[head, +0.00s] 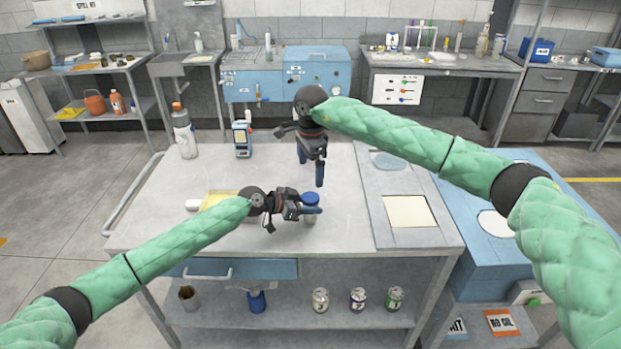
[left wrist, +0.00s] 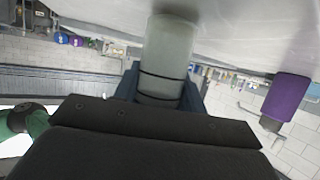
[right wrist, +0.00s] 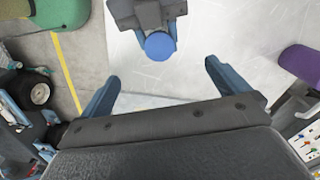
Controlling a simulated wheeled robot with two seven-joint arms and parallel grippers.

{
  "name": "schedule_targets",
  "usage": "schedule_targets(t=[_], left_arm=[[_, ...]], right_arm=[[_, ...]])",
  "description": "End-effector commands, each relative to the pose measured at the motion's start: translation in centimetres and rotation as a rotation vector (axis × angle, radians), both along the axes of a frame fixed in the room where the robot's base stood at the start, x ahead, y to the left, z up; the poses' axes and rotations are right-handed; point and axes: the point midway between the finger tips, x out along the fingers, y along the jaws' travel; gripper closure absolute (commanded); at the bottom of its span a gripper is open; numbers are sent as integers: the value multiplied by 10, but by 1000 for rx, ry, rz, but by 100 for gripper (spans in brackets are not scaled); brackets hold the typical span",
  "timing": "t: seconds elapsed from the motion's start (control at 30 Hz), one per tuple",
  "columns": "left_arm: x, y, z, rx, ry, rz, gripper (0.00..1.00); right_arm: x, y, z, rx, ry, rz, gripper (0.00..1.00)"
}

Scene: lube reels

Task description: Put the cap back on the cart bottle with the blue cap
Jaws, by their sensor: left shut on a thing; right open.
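The cart bottle (head: 310,216) stands upright near the front of the bench top, with its blue cap (head: 311,199) on top. My left gripper (head: 312,207) is shut around the bottle from the left side. In the left wrist view the pale bottle body (left wrist: 165,50) sits between its fingers. The right wrist view shows the round blue cap (right wrist: 160,46) from above, at the left gripper's jaws. How tightly the cap sits, I cannot tell. My right gripper (head: 312,170) is open, empty and pointing down, behind the bottle. Its spread fingers (right wrist: 164,86) show in the right wrist view.
A large bottle (head: 184,135) and a blue device (head: 242,138) stand at the back left. A grey panel (head: 410,235) lies right. Several cans stand on the lower shelf (head: 285,316).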

Motion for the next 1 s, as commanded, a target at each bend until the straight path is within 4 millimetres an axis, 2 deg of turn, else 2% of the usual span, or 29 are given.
schedule_targets(t=[0.03,0.2,0.4,0.8,0.83,0.93,1.0], left_arm=[[0,0,0,0,0,0,100],[0,0,0,0,0,0,100],[0,0,0,0,0,0,100],[0,0,0,0,0,0,100],[0,0,0,0,0,0,55],[0,0,0,0,0,0,36],[0,0,0,0,0,0,34]], right_arm=[[0,0,11,0,-2,1,0],[0,0,41,-1,-1,0,0],[1,0,61,0,0,0,0],[0,0,67,0,1,0,0],[0,0,67,0,1,0,0],[0,0,67,0,1,0,0],[0,0,67,0,1,0,0]])
